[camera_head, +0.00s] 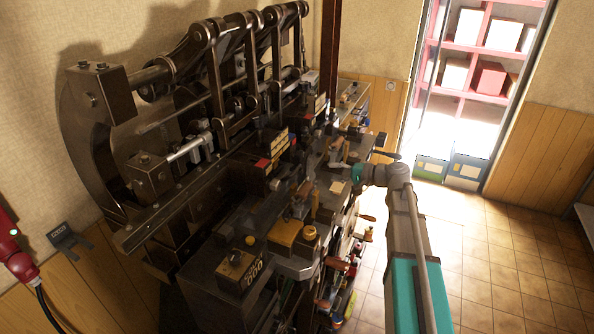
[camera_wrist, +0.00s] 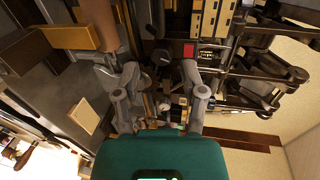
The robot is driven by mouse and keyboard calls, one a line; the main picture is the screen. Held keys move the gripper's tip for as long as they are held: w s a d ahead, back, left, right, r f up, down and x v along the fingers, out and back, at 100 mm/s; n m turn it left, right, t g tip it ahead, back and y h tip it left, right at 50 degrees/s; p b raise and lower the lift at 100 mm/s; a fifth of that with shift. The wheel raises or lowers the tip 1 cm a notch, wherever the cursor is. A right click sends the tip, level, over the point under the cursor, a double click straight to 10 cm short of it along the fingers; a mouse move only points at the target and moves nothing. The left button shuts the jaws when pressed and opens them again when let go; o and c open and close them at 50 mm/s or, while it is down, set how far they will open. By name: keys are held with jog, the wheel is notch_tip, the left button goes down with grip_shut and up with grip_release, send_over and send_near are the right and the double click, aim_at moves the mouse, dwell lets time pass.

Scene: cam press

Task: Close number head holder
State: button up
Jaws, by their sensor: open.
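A large dark metal cam press (camera_head: 215,130) fills the left and middle of the head view. I cannot tell for sure which of its parts is the number head holder. A stack of tan blocks (camera_head: 278,143) sits on the press with a small red block beside it. These tan blocks also show at the top of the wrist view (camera_wrist: 212,15), with the red block (camera_wrist: 189,50) just below. My gripper (camera_head: 347,171) is at the right side of the press, among small parts. In the wrist view its fingers (camera_wrist: 148,72) are apart, with nothing visibly held.
A box with a yellow knob and digits (camera_head: 240,268) sits at the front of the press. Several handles stick out on the right. The tiled floor (camera_head: 490,270) is clear.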

aim_at(297, 168)
jog(key=shift+w+a, duration=0.1)
jog(key=b+x, duration=0.3)
jog(key=x, duration=1)
jog(key=shift+w+a+f, duration=0.1)
jog(key=shift+a+f, duration=0.1)
jog(key=shift+a, duration=0.05)
grip_shut()
